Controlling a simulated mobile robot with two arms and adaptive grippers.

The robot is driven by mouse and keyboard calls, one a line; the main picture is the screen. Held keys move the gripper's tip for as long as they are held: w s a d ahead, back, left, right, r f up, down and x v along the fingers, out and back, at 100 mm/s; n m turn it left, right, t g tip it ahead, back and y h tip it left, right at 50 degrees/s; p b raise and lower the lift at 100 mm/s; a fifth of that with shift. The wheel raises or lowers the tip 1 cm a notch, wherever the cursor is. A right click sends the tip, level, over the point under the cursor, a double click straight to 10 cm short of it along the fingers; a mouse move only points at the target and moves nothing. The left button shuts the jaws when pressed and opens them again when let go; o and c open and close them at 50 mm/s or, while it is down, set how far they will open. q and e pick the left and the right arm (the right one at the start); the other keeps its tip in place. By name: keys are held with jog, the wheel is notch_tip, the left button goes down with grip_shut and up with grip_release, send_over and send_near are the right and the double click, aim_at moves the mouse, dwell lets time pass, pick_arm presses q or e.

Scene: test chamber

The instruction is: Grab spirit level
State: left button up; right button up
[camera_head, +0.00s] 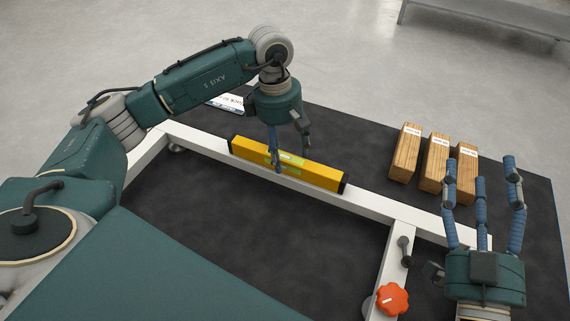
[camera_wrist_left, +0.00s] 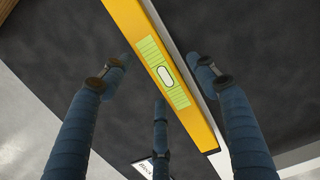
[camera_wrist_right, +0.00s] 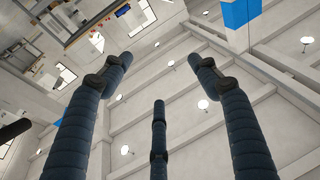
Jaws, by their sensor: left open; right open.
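The yellow spirit level (camera_head: 315,174) with black ends lies along the white frame (camera_head: 205,144) on the dark mat. In the left wrist view the spirit level (camera_wrist_left: 194,115) runs diagonally between my finger tips, with its green label and pale vial window facing the camera. My left gripper (camera_head: 288,158) is open and points down over the middle of the level, its fingers spread on either side. Whether any finger touches the level I cannot tell.
Several wooden blocks (camera_head: 405,153) with white labels stand behind the frame at the right. A labelled white item (camera_head: 228,103) lies behind my left arm.

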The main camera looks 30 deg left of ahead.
pick_arm(q)
jog(key=shift+d+f, duration=0.1)
jog(key=shift+f, duration=0.6)
grip_shut()
jog(key=shift+r, duration=0.1)
pick_arm(e)
jog(key=shift+s+a+r+t, duration=0.15)
jog(key=shift+r+t, duration=0.15)
jog(key=shift+r, duration=0.3)
jog(key=shift+s+d+r+t, duration=0.15)
jog(key=shift+r+t, duration=0.15)
jog(key=shift+r, duration=0.25)
jog(key=shift+a, duration=0.1)
